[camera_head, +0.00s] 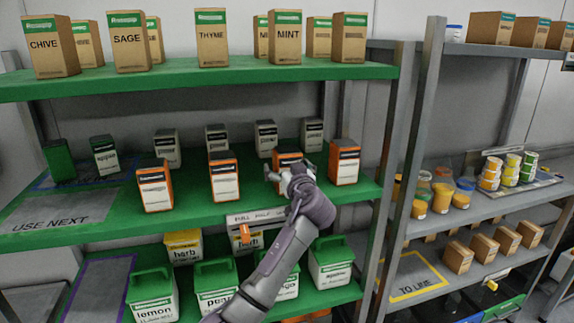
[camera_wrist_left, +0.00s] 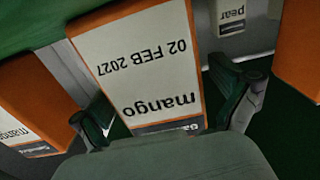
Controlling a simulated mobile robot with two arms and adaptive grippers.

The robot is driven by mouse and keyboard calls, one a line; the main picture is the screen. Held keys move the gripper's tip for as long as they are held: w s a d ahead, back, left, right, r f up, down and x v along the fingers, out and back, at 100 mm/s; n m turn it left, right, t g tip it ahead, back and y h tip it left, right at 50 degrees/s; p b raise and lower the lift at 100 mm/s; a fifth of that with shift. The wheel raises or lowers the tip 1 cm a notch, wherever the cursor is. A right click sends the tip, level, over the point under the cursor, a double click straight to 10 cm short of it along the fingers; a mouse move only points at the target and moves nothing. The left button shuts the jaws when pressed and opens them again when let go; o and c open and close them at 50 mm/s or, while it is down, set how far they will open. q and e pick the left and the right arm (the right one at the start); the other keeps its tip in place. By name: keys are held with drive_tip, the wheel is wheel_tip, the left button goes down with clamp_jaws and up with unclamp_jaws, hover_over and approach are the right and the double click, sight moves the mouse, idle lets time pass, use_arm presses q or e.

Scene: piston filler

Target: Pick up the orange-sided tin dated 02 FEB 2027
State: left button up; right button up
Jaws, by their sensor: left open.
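The orange-sided tin (camera_head: 287,156) stands in the front row of the middle green shelf. In the left wrist view the tin (camera_wrist_left: 140,58) shows upside down, its white face reading "mango" and "02 FEB 2027", with an orange side. My left gripper (camera_head: 291,180) is in front of it and hides much of its face. In the left wrist view my open left gripper (camera_wrist_left: 165,105) has one finger toward each side of the tin. I cannot tell whether either finger touches it. My right gripper is not in view.
Other orange-sided tins stand to the left (camera_head: 224,178) and right (camera_head: 344,163). White-faced tins (camera_head: 266,137) stand behind. The green shelf above (camera_head: 200,76) is overhead. A grey "USE NEXT" mat (camera_head: 60,211) has free room at left. A grey post (camera_head: 415,130) stands right.

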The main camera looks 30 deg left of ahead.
use_arm(q)
drive_tip(key=shift+c, duration=0.3)
drive_tip(key=c, duration=1.6)
drive_tip(key=shift+r, duration=0.1)
drive_tip(key=shift+c, duration=0.4)
drive_tip(key=shift+r, duration=0.1)
